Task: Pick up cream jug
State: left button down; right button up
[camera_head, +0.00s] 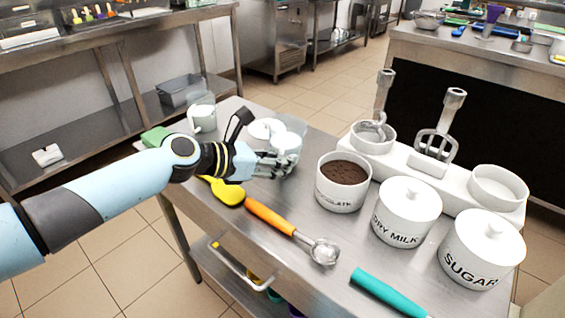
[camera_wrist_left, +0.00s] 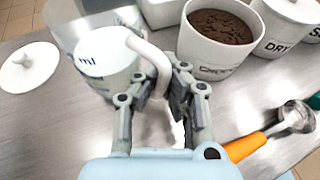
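A white jug (camera_head: 286,143), which I take for the cream jug, stands by my left gripper (camera_head: 280,163) in the head view. In the left wrist view the jug (camera_wrist_left: 98,62) is at upper left, with blue lettering ending in "ml". Its curved white handle (camera_wrist_left: 152,58) runs down between the fingers of my left gripper (camera_wrist_left: 163,88). The fingers are drawn in close on both sides of the handle and look shut on it. The jug looks upright; whether its base touches the table is hidden. My right gripper is not in view.
A chocolate pot (camera_head: 341,195), dry milk pot (camera_head: 407,224) and sugar pot (camera_head: 480,262) stand to the right. An orange-handled scoop (camera_head: 272,217), yellow spatula (camera_head: 228,193) and teal handle (camera_head: 385,293) lie in front. A white lid (camera_wrist_left: 30,66) and another white jug (camera_head: 203,119) are nearby.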

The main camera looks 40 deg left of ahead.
aim_at(283, 146)
pick_arm(q)
jog(key=shift+r, duration=0.65)
notch_tip(283, 146, up, 2)
jog(key=shift+p, duration=0.65)
jog(key=d+r+p, duration=0.4)
jog(key=d+r, duration=0.2)
jog(key=d, duration=0.5)
jog(key=shift+s+d+r, duration=0.2)
jog(key=shift+s+d, duration=0.1)
jog(key=shift+s, duration=0.05)
